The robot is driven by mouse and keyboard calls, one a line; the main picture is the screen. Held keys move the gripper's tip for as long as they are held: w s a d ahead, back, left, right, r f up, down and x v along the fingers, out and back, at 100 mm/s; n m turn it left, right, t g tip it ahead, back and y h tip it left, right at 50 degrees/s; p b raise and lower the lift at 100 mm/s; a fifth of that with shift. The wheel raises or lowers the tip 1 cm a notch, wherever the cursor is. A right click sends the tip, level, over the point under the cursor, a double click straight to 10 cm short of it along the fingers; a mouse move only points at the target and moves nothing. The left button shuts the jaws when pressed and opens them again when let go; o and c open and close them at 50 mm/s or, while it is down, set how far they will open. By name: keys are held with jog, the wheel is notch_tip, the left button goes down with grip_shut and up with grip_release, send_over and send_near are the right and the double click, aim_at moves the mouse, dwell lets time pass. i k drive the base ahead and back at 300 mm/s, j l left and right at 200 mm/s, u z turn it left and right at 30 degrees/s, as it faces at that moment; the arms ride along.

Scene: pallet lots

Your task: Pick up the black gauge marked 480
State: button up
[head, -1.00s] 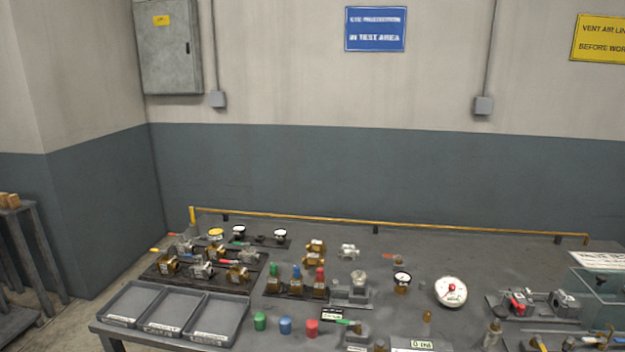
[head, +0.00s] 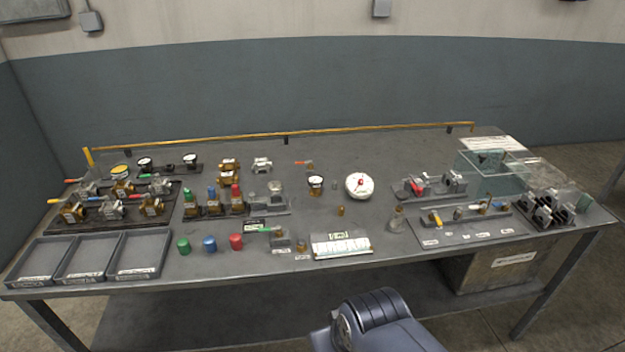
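Several small round gauges show in the head view, and their markings are too small to read, so I cannot tell which one is marked 480. A black-rimmed, white-faced gauge (head: 144,163) and a similar gauge (head: 190,160) sit at the back left of the bench, on or beside a dark rack. Another dark-rimmed gauge (head: 316,183) stands near the middle, on a brass-coloured base. A yellow-faced gauge (head: 121,170) is at the far left. A grey-blue part of my arm shows at the bottom, but my gripper's fingers are not in view.
The grey bench (head: 420,150) carries valves on a black rack (head: 100,218), empty grey trays (head: 88,258), coloured caps (head: 210,244), a large white dial (head: 359,186) and a clear box (head: 490,172). A yellow rail (head: 290,134) runs along the back edge.

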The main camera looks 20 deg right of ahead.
aim_at(314, 181)
jog(key=i+l+z, duration=0.1)
jog(key=i+l, duration=0.3)
jog(key=l, duration=0.2)
jog(key=i+l+z, duration=0.15)
jog(key=i+l, duration=0.25)
jog(key=l, duration=0.15)
